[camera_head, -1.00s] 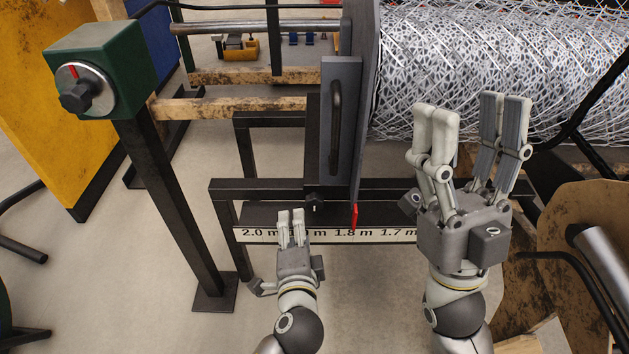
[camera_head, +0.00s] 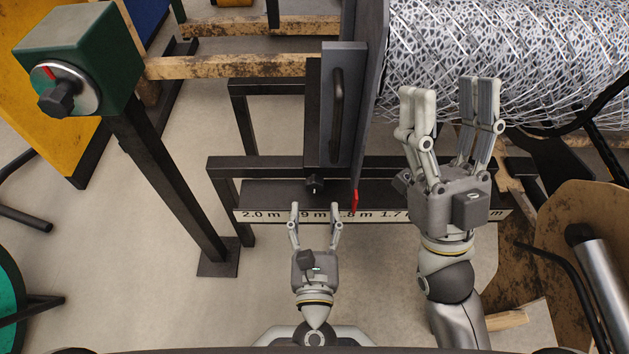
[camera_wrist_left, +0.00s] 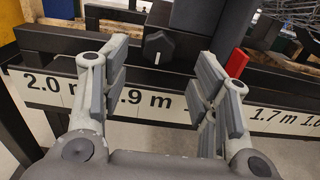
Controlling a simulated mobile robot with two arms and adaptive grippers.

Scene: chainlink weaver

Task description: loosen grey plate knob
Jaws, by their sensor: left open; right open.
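The grey plate (camera_head: 340,110) stands upright with a black handle on its face. Its small black knob (camera_head: 314,184) sits at the plate's foot, just above the scale rail. In the left wrist view the knob (camera_wrist_left: 159,48) is a dark faceted piece with a light mark, seen between my fingers. My left gripper (camera_head: 316,208) is open and empty, just in front of the knob, its fingers apart on either side of the line to it. My right gripper (camera_head: 447,88) is open and empty to the right, in front of the mesh roll.
The scale rail (camera_head: 262,215) runs below the knob. A red pointer (camera_head: 355,200) is close right of the knob and also shows in the left wrist view (camera_wrist_left: 237,62). A green box (camera_head: 85,45) with a dial is on a post at left. The mesh roll (camera_head: 520,60) is at right.

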